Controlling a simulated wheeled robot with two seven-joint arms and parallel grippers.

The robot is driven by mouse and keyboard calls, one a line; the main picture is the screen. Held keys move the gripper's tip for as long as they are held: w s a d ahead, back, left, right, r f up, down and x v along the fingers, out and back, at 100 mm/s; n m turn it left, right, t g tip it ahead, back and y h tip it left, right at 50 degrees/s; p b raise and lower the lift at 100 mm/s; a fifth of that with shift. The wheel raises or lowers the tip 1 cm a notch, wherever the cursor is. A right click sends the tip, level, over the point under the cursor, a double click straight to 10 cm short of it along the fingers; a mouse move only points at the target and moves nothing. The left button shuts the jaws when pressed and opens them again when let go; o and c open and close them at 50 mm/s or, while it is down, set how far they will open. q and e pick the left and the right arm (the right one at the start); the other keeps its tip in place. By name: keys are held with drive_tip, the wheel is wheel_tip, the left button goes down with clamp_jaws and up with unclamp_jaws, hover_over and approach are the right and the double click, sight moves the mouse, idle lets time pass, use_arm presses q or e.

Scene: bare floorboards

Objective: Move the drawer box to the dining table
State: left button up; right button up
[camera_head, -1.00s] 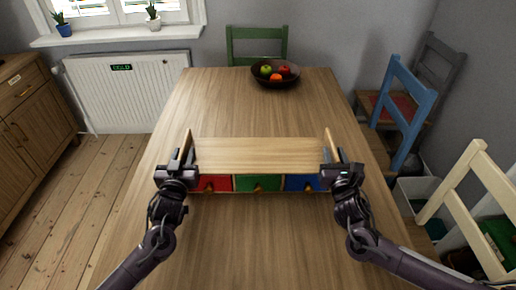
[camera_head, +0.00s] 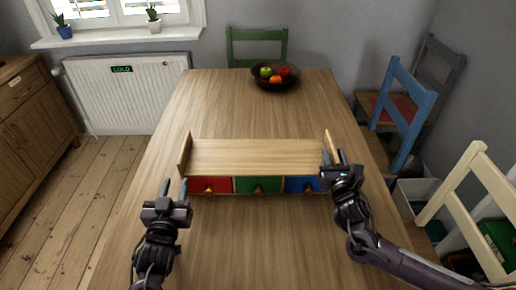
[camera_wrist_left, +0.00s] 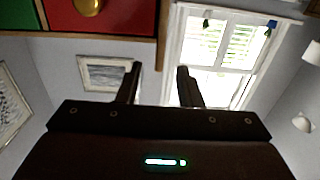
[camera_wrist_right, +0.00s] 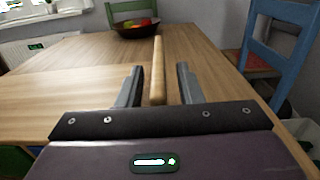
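The drawer box (camera_head: 256,156) rests on the dining table (camera_head: 256,250), with a wooden top, raised side panels and red, green and blue drawer fronts facing me. My left gripper (camera_head: 174,186) is open and empty, in front of and left of the box's left end. In the left wrist view the box's red drawer (camera_wrist_left: 100,18) is at the top left, outside the fingers. My right gripper (camera_head: 334,160) is at the box's right end. In the right wrist view its open fingers straddle the right side panel (camera_wrist_right: 157,72), with gaps on both sides.
A dark bowl of fruit (camera_head: 274,83) stands at the table's far end. A green chair (camera_head: 256,45) is behind it; blue (camera_head: 400,110) and cream (camera_head: 465,200) chairs stand along the right. The table is clear around the box.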

drive_tip(key=s, duration=1.2)
